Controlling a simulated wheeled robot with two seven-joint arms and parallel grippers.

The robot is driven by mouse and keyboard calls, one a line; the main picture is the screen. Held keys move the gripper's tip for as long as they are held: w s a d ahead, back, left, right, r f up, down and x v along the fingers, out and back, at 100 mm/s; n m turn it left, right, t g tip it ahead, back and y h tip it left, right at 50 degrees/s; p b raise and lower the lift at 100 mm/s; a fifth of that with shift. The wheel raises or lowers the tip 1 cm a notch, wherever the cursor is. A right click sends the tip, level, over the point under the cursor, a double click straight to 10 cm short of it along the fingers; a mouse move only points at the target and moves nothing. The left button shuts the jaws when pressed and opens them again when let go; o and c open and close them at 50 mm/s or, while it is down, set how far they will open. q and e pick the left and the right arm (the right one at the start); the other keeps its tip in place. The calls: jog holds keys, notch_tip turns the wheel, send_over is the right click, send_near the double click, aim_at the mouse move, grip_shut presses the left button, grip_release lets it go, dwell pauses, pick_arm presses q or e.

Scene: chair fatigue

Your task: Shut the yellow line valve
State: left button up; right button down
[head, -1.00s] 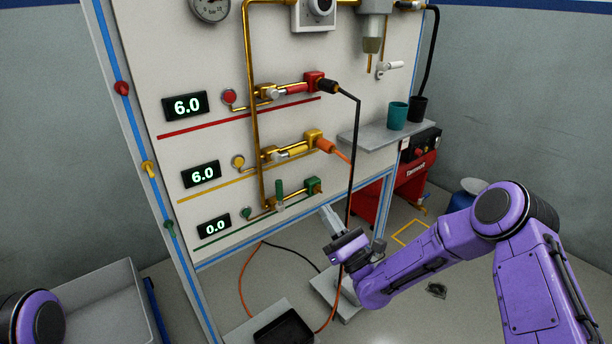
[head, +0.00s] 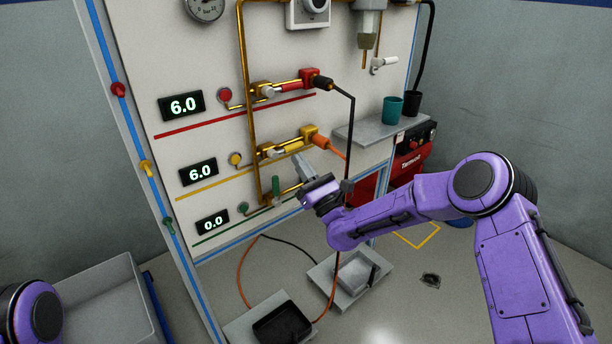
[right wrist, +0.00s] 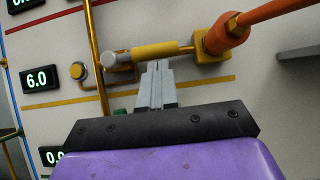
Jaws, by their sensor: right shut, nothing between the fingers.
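The yellow line valve has a yellow lever (head: 293,147) lying along its pipe on the panel; it also shows in the right wrist view (right wrist: 158,50). An orange hose (head: 325,146) leaves the yellow fitting at its right end. The display beside this line (head: 198,173) reads 6.0. My right gripper (head: 299,158) is shut and empty, its fingertips just below the yellow lever. In the right wrist view the fingertips (right wrist: 157,66) appear close under the lever; I cannot tell whether they touch it. My left gripper is out of view.
The red line's lever (head: 289,85) lies along its pipe above; its display reads 6.0. The green lever (head: 276,188) stands upright across its pipe below, display 0.0. A black hose (head: 351,130) hangs right of the gripper. A grey shelf (head: 365,131) juts out at right.

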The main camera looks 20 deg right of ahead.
jog(key=shift+w+d+r+n+g+y, duration=0.1)
jog(key=shift+r+n+g+y, duration=0.1)
jog(key=shift+n+y, duration=0.3)
jog(key=shift+d+r+n+g+y, duration=0.1)
jog(key=shift+r+n+g+y, duration=0.15)
jog(key=shift+n, duration=0.45)
jog(key=shift+w+d+r+n+g+y+p, duration=0.15)
jog(key=shift+r+n+g+y, duration=0.15)
jog(key=shift+n+y, duration=0.35)
jog(key=shift+s+r+n+g+y+p, duration=0.1)
jog(key=shift+r+n+g+y, duration=0.25)
jog(key=shift+n, duration=0.45)
jog(key=shift+w+d+r+n+g+y+p, duration=0.15)
jog(key=shift+n+g+y, duration=0.15)
jog(key=shift+n+y, duration=0.35)
notch_tip(320, 180, up, 2)
jog(key=n+g+p, duration=0.1)
jog(key=n, duration=0.1)
jog(key=n+g+y+p, duration=0.1)
jog(key=n, duration=0.1)
jog(key=shift+s+y, duration=0.1)
jog(key=shift+y, duration=0.2)
jog(key=shift+r, duration=0.15)
